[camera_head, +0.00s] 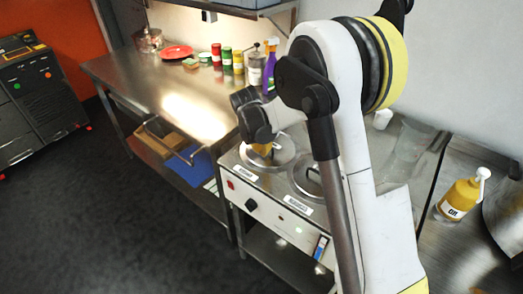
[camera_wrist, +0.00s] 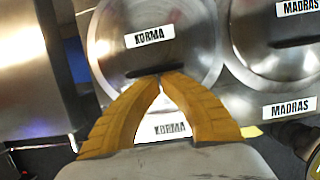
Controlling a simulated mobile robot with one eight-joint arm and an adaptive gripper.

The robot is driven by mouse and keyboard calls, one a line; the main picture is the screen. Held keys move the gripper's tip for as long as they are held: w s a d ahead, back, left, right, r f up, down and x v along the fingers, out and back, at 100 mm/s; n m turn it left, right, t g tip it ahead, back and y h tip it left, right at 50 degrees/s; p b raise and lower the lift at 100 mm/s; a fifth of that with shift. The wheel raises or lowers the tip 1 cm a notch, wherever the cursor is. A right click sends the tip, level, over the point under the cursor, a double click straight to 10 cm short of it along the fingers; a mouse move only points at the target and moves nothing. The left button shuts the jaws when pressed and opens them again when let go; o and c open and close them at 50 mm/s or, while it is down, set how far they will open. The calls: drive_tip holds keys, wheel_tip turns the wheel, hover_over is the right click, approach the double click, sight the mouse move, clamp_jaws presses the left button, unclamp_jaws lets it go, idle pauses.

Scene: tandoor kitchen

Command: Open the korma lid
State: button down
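The korma lid (camera_head: 284,148) is a round metal lid on the left well of the steel warmer, and it looks closed. In the wrist view the korma lid (camera_wrist: 195,45) carries a KORMA label and a dark bar handle (camera_wrist: 135,73). My gripper (camera_head: 262,150) is over this lid, partly hidden by my arm in the head view. In the wrist view my gripper (camera_wrist: 161,77) has its two yellow fingers drawn together at the tips, right at the handle and covering part of it. Whether the tips touch the handle, I cannot tell.
The madras lid (camera_wrist: 285,60) is close on the right. A steel counter (camera_head: 150,85) with bottles and a red plate (camera_head: 176,52) stands to the left. A yellow bottle (camera_head: 459,198) stands on the right. The dark floor (camera_head: 110,220) in front is clear.

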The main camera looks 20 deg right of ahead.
drive_tip(key=shift+r, duration=0.1)
drive_tip(key=shift+d+r+g+y+p, duration=0.1)
drive_tip(key=shift+r+g+y+p, duration=0.25)
drive_tip(key=shift+r, duration=0.15)
drive_tip(key=shift+w+r, duration=0.1)
drive_tip(key=shift+w+d+r+g+y+p, duration=0.15)
drive_tip(key=shift+d+r+g+y+p, duration=0.1)
drive_tip(key=shift+r+y+p, duration=0.35)
drive_tip(key=w+d+r+g+y+p, duration=0.1)
drive_tip(key=w+d+r+y+p, duration=0.1)
drive_tip(key=w+d+r+p, duration=0.3)
drive_tip(key=shift+w+d+r+g+p, duration=0.35)
drive_tip(key=shift+w+d+r, duration=1.85)
drive_tip(key=shift+d, duration=1.4)
drive_tip(key=shift+s+r, duration=0.3)
drive_tip(key=shift+s, duration=0.05)
